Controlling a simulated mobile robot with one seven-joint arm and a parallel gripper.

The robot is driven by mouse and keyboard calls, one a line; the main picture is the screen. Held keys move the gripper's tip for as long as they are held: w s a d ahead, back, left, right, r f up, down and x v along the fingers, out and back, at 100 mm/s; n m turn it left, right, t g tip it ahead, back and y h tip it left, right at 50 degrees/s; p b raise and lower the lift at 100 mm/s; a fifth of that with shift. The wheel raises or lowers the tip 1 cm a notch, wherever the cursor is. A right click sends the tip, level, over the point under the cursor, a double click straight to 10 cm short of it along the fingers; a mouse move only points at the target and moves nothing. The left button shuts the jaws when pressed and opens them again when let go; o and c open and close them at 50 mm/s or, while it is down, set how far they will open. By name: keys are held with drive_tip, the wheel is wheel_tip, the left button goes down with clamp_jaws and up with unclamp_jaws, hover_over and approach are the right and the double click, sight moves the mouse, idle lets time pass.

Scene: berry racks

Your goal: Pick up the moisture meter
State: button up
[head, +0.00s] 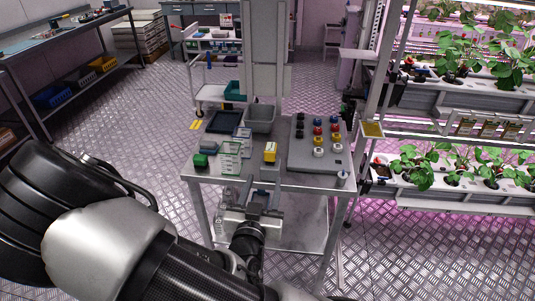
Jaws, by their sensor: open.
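A small upright yellow device with a pale face (270,152), which looks like the moisture meter, stands on the grey metal worktable (292,181) near its middle. It is too small to identify for sure. My gripper (259,185) is at the table's near edge, on the near side of the yellow device. Its fingers are open and point away from me toward the device. I see nothing between them, and they look apart from the device. My wrist hides part of the table's near edge.
Green-and-white cards (230,157) and a green block (200,160) stand left of the device. Behind are a dark tray (223,122) and a grey bin (261,118). A board with several coloured knob-like pieces (318,139) lies right. Plant racks (450,196) stand farther right; floor is clear left.

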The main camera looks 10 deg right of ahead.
drive_tip(key=t+b, duration=0.1)
drive_tip(key=b, duration=0.4)
approach(272, 142)
drive_tip(key=shift+n, duration=0.3)
drive_tip(key=w, duration=0.2)
drive_tip(key=w+d+f, duration=0.1)
drive_tip(key=w, duration=0.3)
drive_tip(key=shift+w+d+f, duration=0.15)
drive_tip(key=shift+d+f, duration=0.1)
drive_tip(key=shift+f, duration=0.1)
drive_tip(key=shift+d+x, duration=0.1)
drive_tip(key=shift+x, duration=1.25)
drive_tip(key=shift+d+x, duration=0.15)
drive_tip(key=shift+x, duration=1.15)
drive_tip(key=shift+r, duration=0.15)
drive_tip(key=shift+c, duration=0.3)
clamp_jaws()
